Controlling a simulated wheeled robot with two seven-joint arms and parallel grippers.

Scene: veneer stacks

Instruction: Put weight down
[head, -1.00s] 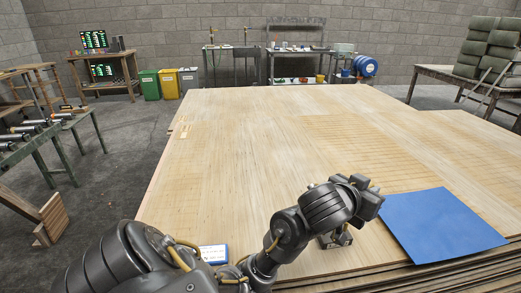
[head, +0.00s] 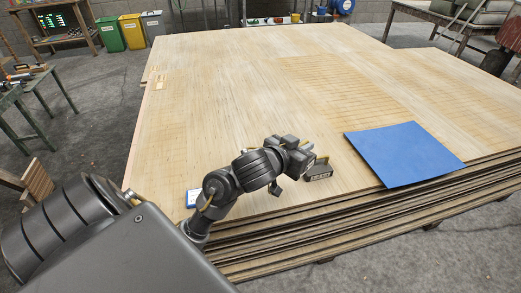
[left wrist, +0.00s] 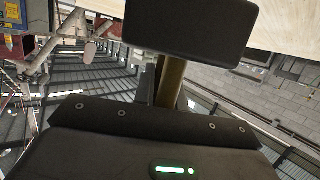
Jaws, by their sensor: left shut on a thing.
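My left gripper (head: 304,160) reaches in over the near edge of the wooden sheet stack. It is shut on the weight (head: 319,173), a small dark block with a paler face. The weight is at or just above the top sheet, left of a blue sheet (head: 403,153) and apart from it. I cannot tell whether it touches the wood. In the left wrist view a dark slab (left wrist: 190,28) and a brown bar (left wrist: 171,82) show beyond the gripper body; the fingertips are not clear there. My right gripper is not in view.
The broad veneer stack (head: 230,95) is mostly bare beyond the arm. A small blue and white box (head: 193,197) lies near its left front edge. Green (head: 109,34) and yellow (head: 132,30) bins stand at the back left. A green table (head: 35,90) stands to the left.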

